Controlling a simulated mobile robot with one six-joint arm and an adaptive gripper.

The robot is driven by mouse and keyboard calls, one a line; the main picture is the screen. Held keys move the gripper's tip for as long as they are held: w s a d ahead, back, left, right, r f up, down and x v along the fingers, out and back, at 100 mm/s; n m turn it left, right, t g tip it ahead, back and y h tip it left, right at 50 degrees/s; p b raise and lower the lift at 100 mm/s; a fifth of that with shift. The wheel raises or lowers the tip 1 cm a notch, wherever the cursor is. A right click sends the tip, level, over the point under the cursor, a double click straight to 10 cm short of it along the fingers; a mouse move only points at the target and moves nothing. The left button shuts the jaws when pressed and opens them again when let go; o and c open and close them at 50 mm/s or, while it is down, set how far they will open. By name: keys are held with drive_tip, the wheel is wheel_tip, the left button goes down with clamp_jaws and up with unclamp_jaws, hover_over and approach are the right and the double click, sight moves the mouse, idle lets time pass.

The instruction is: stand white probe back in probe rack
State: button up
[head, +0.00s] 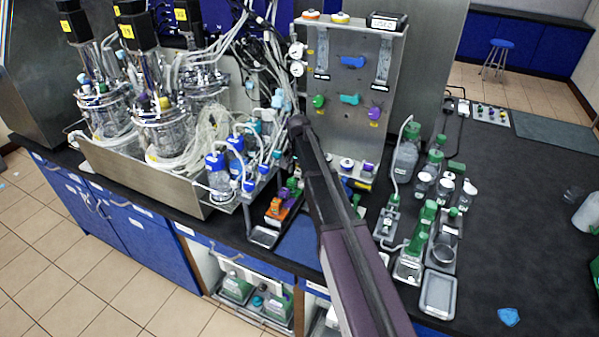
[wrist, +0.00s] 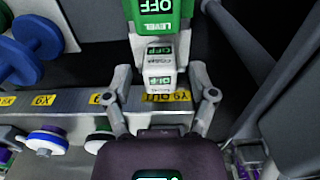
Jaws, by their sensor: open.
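In the wrist view, my gripper (wrist: 159,72) is open. A small white block (wrist: 159,58) with a display or label lies between its two fingers, with a gap on each side. It may be the white probe's head, but I cannot tell. A green unit (wrist: 160,12) reading OFF and LEVEL is just above the block in the picture. In the head view, my gripper (head: 298,126) is at the far end of my dark arm, by the left edge of the steel valve panel. I cannot make out the probe or the probe rack for certain there.
The steel valve panel (head: 350,100) stands upright behind my arm. Glass bioreactors (head: 160,125) with tubing and blue-capped bottles (head: 216,170) crowd the left. Green-capped bottles (head: 405,155) and small trays stand to the right. The dark bench (head: 525,225) is mostly clear farther right.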

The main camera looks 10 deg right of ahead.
drive_tip(key=shift+r, duration=0.15)
wheel_tip(320, 180, up, 12)
drive_tip(key=p, duration=1.2)
drive_tip(key=shift+r, duration=0.15)
drive_tip(key=shift+p, duration=0.3)
drive_tip(key=s+n, duration=0.7)
drive_tip(key=s, duration=2.2)
drive_tip(key=shift+d, duration=0.3)
wheel_tip(320, 180, down, 6)
drive_tip(key=b, duration=0.6)
drive_tip(key=shift+r, duration=0.1)
